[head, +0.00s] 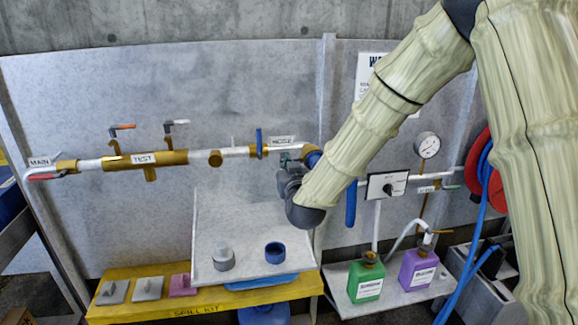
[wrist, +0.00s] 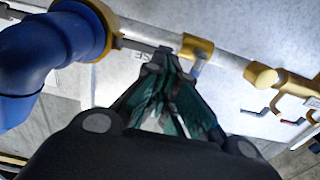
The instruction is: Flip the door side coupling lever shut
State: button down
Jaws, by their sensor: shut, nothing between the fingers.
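The coupling shows in the wrist view as a yellow-brass ring (wrist: 104,32) on the end of a thick blue hose (wrist: 40,50). In the head view, the coupling (head: 311,155) is partly covered by my arm. A thin grey bar (wrist: 136,45) runs from the ring towards my fingertips; I cannot tell whether it is the door side lever or the pipe. My gripper (wrist: 170,60) is shut and empty, its tips close to the bar and the wall label. Contact is unclear. In the head view my gripper (head: 284,160) is just below the HOSE label.
A brass valve (wrist: 196,46) with a blue handle (head: 259,142) is beside my fingertips. The brass TEST pipe (head: 144,159) extends left. A grey tray (head: 240,225) with two cups is below. A gauge (head: 427,145) and green (head: 366,280) and purple (head: 419,270) containers are right.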

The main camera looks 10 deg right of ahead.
jog(key=shift+w, duration=0.8)
